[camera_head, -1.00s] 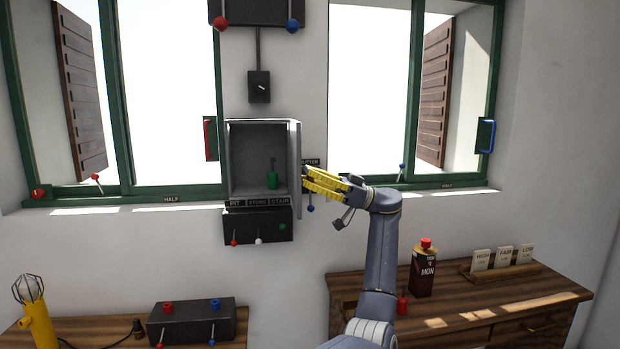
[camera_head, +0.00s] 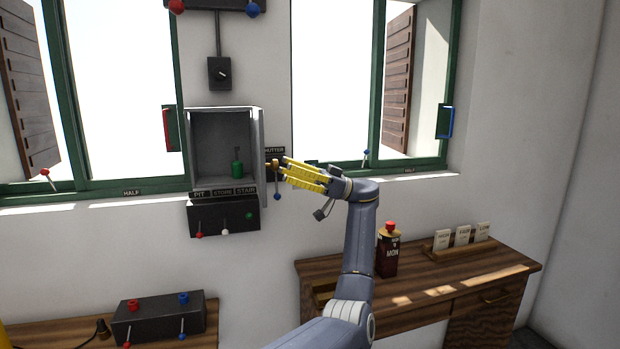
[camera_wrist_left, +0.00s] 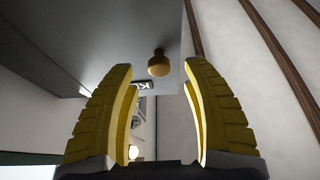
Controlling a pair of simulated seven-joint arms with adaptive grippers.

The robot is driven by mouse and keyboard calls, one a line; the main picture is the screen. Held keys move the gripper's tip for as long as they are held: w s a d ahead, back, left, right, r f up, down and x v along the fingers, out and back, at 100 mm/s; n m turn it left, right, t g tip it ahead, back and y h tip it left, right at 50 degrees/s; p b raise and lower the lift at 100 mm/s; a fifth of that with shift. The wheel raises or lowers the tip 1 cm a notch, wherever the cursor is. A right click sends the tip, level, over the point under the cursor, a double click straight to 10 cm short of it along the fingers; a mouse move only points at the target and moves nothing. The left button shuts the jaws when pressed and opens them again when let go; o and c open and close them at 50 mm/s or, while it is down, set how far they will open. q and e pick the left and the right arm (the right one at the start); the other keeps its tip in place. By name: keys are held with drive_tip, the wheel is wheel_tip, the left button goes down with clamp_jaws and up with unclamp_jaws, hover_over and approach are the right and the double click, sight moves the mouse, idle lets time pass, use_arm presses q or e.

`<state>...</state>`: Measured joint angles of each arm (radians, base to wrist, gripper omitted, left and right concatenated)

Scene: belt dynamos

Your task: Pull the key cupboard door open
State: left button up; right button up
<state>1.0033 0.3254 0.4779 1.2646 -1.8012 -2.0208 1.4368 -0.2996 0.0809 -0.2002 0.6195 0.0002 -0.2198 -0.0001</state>
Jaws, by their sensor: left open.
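The grey key cupboard (camera_head: 222,125) hangs on the wall between the windows in the head view. Its door (camera_head: 258,160) stands swung out at the right side, seen nearly edge-on, so the inside is exposed. A green object (camera_head: 237,170) with a dark stem stands inside. A brass knob (camera_head: 274,163) is on the door's outer face. My left gripper (camera_head: 285,169) is open just right of the knob, its yellow fingers pointing at the door. In the left wrist view the knob (camera_wrist_left: 158,65) appears between the fingertips, untouched by either. My right gripper is not in view.
Below the cupboard is a dark switch box (camera_head: 222,217) with small levers. A shutter lever (camera_head: 277,185) hangs close under my fingers. A wooden desk (camera_head: 420,290) with a dark can (camera_head: 387,255) stands lower right. Another lever box (camera_head: 160,318) sits lower left.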

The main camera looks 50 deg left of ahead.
use_arm(q)
drive_tip(key=v, duration=0.7)
drive_tip(key=shift+w, duration=0.3)
drive_tip(key=shift+d+f, duration=0.15)
